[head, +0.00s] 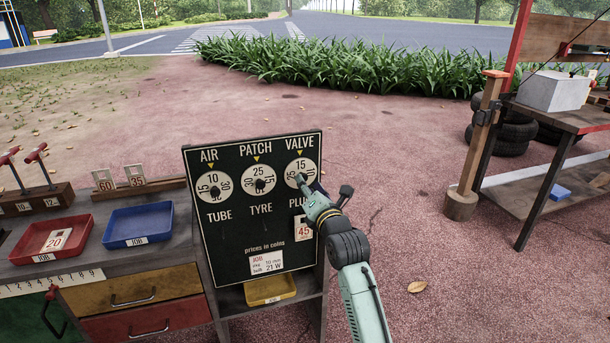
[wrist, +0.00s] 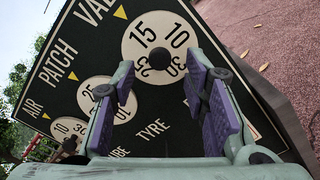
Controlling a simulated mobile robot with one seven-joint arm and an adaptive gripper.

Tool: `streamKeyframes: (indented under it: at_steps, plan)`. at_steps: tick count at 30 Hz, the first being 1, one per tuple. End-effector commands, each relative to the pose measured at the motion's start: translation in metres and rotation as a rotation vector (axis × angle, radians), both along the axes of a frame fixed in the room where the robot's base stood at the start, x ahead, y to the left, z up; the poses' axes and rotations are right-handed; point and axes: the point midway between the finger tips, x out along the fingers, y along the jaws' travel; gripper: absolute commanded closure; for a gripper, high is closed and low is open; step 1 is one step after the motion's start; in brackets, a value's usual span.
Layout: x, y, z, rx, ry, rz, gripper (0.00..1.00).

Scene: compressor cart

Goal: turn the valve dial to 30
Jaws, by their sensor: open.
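The valve dial (head: 301,166) is a white disc at the top right of the black price board (head: 232,230). Its 15 stands at the top, under the yellow marker below the word VALVE. In the wrist view the valve dial (wrist: 148,22) shows 15 nearest the yellow marker (wrist: 120,12), then 10, with a 30 partly hidden lower down. A dark round knob (wrist: 159,55) is at its centre. My gripper (head: 306,186) is in front of the dial's lower part. In the wrist view my gripper (wrist: 160,80) is open, its purple-padded fingers either side of the knob's line, apparently not gripping it.
The air dial (head: 214,188) shows 10 at top and the patch dial (head: 259,179) shows 25. A 45 tag (head: 303,231) hangs below right, beside my arm. Red (head: 40,245) and blue (head: 137,222) trays stand left. Open pavement lies right of the board.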

Motion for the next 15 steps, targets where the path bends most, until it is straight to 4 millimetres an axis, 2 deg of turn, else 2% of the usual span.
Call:
streamKeyframes:
  at_steps: [1,6,15]
  plan:
    - [0.009,0.004,0.003,-0.001,0.001,0.001,0.59]
    - [0.029,0.01,0.002,-0.001,0.0,0.0,0.59]
    - [0.037,0.012,0.0,0.0,-0.001,-0.001,0.59]
